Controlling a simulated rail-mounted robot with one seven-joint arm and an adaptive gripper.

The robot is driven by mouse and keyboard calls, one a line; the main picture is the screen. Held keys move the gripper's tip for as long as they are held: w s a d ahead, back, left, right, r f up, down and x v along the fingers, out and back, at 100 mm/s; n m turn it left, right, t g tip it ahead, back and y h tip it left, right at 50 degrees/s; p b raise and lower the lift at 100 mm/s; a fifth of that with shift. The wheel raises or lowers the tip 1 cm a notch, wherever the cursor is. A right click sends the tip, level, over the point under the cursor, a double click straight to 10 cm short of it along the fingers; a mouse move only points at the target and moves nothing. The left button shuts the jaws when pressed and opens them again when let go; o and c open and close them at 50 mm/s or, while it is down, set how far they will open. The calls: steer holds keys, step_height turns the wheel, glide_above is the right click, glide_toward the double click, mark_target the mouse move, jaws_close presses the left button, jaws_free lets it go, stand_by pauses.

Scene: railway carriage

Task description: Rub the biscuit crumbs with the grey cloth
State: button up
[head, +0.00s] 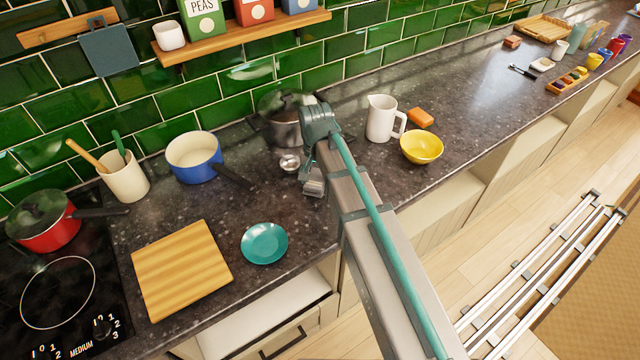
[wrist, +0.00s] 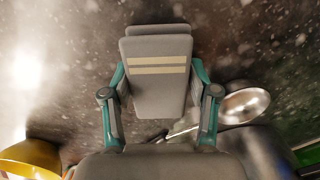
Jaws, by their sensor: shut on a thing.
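The grey cloth (wrist: 158,90), folded with two pale stripes, sits between the teal fingers of my gripper (wrist: 160,98) in the wrist view. My gripper is shut on it. In the head view my gripper (head: 309,172) points down over the dark speckled worktop (head: 350,185), and the grey cloth (head: 313,187) shows at its tips. I cannot tell whether the cloth touches the worktop. I cannot pick out the biscuit crumbs from the worktop's pale specks; the cloth and arm hide part of the surface.
A white jug (head: 381,118) and yellow bowl (head: 421,147) are to the right. A teal plate (head: 264,243), wooden board (head: 182,268) and blue pan (head: 196,162) are to the left.

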steer(key=shift+w+a, duration=0.5)
steer(key=shift+w, duration=0.3)
steer(key=shift+w+r+p, duration=0.15)
steer(key=shift+r+p, duration=0.1)
steer(key=shift+p, duration=0.2)
steer(key=shift+s+d+f, duration=0.15)
steer(key=shift+s+d, duration=0.2)
steer(key=shift+s, duration=0.25)
steer(key=shift+s+d+f, duration=0.1)
steer(key=shift+s+d, duration=0.2)
steer(key=shift+s, duration=0.3)
steer(key=shift+s+d+p, duration=0.15)
steer(key=shift+s+d, duration=0.65)
steer(key=shift+s, duration=0.3)
steer(key=shift+s+d+p, duration=0.2)
steer(key=shift+s+d, duration=0.6)
steer(key=shift+s, duration=0.35)
steer(key=shift+s+d+p, duration=0.15)
steer(key=shift+s+d, duration=0.65)
steer(key=shift+s, duration=0.3)
step_height(320, 180, up, 3)
steer(key=shift+w+f+p, duration=0.1)
steer(key=shift+p, duration=0.65)
step_height(320, 180, up, 5)
steer(key=p, duration=0.4)
steer(key=shift+r, duration=0.2)
steer(key=shift+f, duration=0.1)
